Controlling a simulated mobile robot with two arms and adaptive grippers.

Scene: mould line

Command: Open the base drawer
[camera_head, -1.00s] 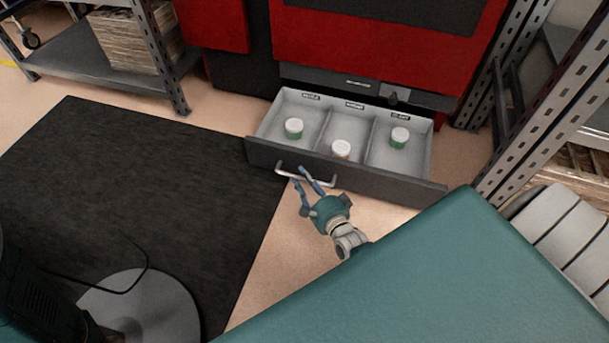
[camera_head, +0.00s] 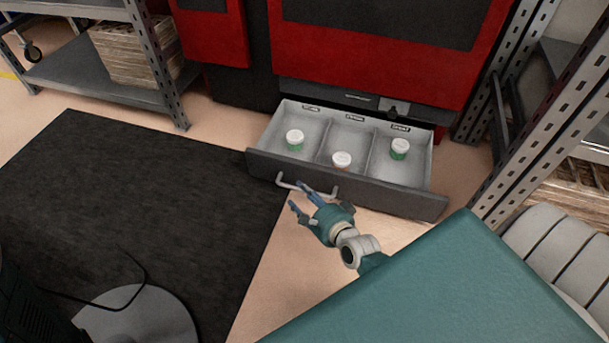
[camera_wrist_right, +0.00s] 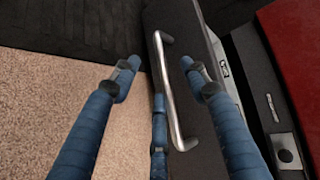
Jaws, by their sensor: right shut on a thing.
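The base drawer (camera_head: 400,193) is pulled out of the red machine, with its dark front facing me. Its inside has three labelled compartments, each with a white-lidded jar. The metal bar handle (camera_head: 290,184) is on the drawer front. My right gripper (camera_head: 298,194) is at the handle and shut on it, though its blue fingers look spread. In the right wrist view the handle (camera_wrist_right: 170,85) lies between the fingers, with the middle finger beside it. My left gripper is not in view.
The red machine (camera_head: 385,60) stands behind the drawer. Metal racks stand at the left (camera_head: 75,75) and right (camera_head: 535,120). A dark mat (camera_head: 140,190) covers the floor at the left. A teal surface (camera_head: 440,290) fills the lower right foreground.

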